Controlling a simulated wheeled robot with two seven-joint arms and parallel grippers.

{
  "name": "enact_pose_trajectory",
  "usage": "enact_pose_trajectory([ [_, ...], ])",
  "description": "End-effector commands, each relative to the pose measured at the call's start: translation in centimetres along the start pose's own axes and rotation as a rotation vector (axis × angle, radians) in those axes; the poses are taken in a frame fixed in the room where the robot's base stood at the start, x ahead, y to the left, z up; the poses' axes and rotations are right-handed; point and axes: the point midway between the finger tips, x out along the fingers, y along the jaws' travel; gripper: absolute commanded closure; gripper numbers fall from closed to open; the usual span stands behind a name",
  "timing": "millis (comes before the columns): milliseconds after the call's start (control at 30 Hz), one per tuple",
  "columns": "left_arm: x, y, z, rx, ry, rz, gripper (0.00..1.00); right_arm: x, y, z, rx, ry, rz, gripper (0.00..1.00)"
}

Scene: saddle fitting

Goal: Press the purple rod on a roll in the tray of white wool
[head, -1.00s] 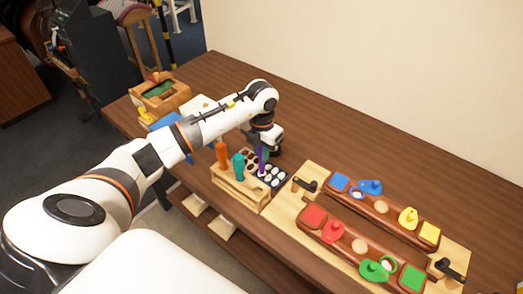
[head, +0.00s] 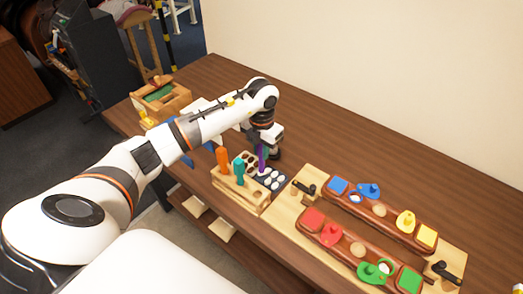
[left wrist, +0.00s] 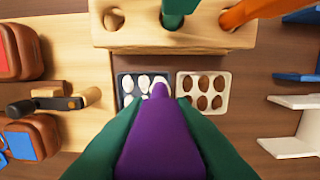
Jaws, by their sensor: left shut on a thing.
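My left gripper (head: 266,150) is shut on the purple rod (head: 261,158), which points down. In the left wrist view the purple rod (left wrist: 160,135) fills the space between green fingers, and its tip shows over the dark tray of white wool rolls (left wrist: 128,84). The rod's tip overlaps a roll at the near right of that tray; whether it touches cannot be told. In the head view the dark tray (head: 283,179) lies right of the rod, with several white rolls in it. My right gripper is not in view.
A light tray of brown rolls (left wrist: 228,92) lies beside the dark tray. A wooden rack (head: 239,192) holds an orange rod (head: 222,158) and a teal rod (head: 239,171) close in front. A wooden board with coloured pieces (head: 296,217) lies to the right. The table along the wall is clear.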

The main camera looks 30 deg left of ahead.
Motion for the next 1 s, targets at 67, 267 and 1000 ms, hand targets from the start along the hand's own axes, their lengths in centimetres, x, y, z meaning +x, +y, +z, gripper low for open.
enact_pose_trajectory([
  [67, -0.9, 0.0, 0.0, 0.000, 0.002, 0.000, 0.95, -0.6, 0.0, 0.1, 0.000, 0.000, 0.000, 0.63],
  [267, -2.3, -0.1, 0.0, 0.000, 0.002, 0.000, 0.95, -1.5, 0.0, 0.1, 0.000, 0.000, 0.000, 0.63],
  [1000, -4.6, 0.0, 0.0, -0.001, 0.002, 0.000, 0.95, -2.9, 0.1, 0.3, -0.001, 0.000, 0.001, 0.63],
])
